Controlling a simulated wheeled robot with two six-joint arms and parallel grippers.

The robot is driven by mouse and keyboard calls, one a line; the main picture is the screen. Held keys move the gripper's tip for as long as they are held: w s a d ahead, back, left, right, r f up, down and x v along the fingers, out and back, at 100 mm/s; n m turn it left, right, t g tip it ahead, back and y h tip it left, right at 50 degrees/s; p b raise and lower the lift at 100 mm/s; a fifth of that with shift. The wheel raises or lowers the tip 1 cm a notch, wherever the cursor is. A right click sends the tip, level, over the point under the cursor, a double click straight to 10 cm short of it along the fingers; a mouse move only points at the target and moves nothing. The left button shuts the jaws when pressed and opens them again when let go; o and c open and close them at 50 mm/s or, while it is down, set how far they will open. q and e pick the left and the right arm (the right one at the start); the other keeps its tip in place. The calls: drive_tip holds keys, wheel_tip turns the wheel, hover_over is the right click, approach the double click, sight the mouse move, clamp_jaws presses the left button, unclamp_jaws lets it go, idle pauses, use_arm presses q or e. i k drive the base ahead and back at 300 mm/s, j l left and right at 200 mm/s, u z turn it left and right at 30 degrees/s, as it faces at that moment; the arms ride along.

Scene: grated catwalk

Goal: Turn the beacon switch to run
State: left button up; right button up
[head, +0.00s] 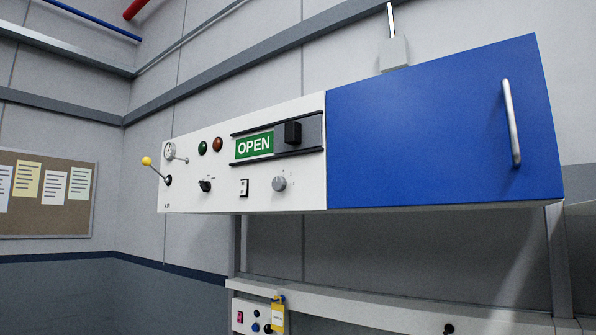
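A white control panel (225,193) is on the wall, left of a blue cabinet door. It carries a black rotary switch (205,185), a small rocker switch (243,187) and a round grey knob (279,183) along its lower part. A lever with a yellow ball (147,161) sticks out at its left end. A green OPEN sign (254,145) sits beside a black sliding handle (293,133). The labels are too small to read, so I cannot tell which control is the beacon switch or how it is set. Neither gripper is in view.
The blue door (430,130) has a vertical metal handle (511,122) and looks shut. Green and red lamps (210,146) are on the panel. Below, a smaller control box (250,316) with a yellow tag (277,317) hangs near a pale ledge (370,306). A notice board (45,195) is at left.

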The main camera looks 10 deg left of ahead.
sight(206, 186)
drive_tip(key=i+j, duration=0.15)
drive_tip(key=j, duration=0.2)
drive_tip(key=i+j+z, duration=0.15)
drive_tip(key=j, duration=0.25)
drive_tip(key=i+j, duration=0.2)
drive_tip(key=j, duration=0.15)
drive_tip(key=i+j+z, duration=0.1)
drive_tip(key=j, duration=0.3)
drive_tip(key=i+j+z, duration=0.1)
drive_tip(key=j, duration=0.3)
drive_tip(key=i, duration=0.1)
